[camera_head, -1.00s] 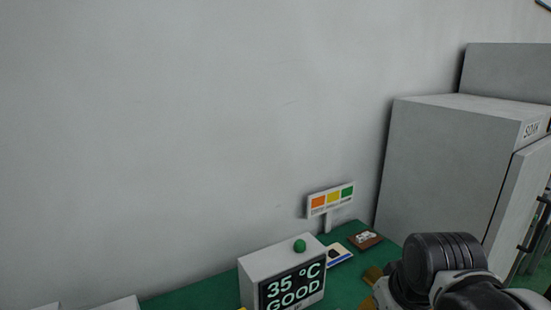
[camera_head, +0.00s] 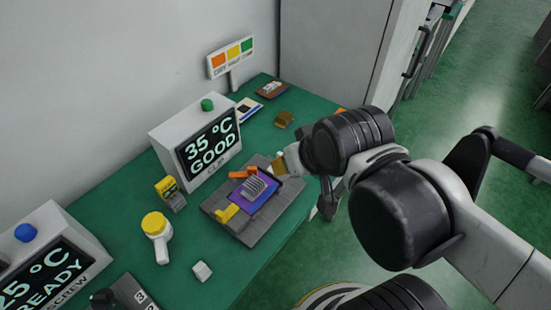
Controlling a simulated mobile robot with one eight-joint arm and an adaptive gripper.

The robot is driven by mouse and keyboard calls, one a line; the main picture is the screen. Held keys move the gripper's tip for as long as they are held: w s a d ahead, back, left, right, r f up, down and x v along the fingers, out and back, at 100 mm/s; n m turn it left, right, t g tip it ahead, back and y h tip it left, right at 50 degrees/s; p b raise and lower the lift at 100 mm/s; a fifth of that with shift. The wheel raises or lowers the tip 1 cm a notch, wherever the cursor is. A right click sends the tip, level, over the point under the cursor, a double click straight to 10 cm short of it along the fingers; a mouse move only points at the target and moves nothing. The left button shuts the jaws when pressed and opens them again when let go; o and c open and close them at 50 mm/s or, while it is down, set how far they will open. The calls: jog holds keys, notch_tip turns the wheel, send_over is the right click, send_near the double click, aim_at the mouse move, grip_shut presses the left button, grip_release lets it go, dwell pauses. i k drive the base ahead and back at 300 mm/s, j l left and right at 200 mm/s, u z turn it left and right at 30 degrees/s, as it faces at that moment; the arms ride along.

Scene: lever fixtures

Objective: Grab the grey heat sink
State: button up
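The grey heat sink (camera_head: 255,186) is a small finned block on a purple board (camera_head: 263,200). The board lies on a dark grey fixture plate (camera_head: 241,229) on the green table. An orange lever (camera_head: 243,173) is at the back of the fixture and a yellow lever (camera_head: 227,213) at its front left. My arm reaches in from the right, and its end is close to the fixture's right side. My gripper's fingers are mostly hidden behind the arm, so their opening cannot be made out.
A display box (camera_head: 192,142) reading "35 °C GOOD" stands behind the fixture. Another display (camera_head: 50,262) is at lower left. A yellow-topped white tool (camera_head: 156,236), a yellow device (camera_head: 169,190) and a white cube (camera_head: 202,271) sit left of the fixture. A colour sign (camera_head: 231,56) stands at the back.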

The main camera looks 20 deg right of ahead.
aim_at(253, 188)
jog(key=k+l+u, duration=0.2)
jog(key=l+u, duration=0.2)
jog(key=k+l+u, duration=0.55)
jog(key=u, duration=0.2)
jog(key=k+l+u, duration=0.2)
jog(key=u, duration=0.2)
jog(key=k, duration=0.1)
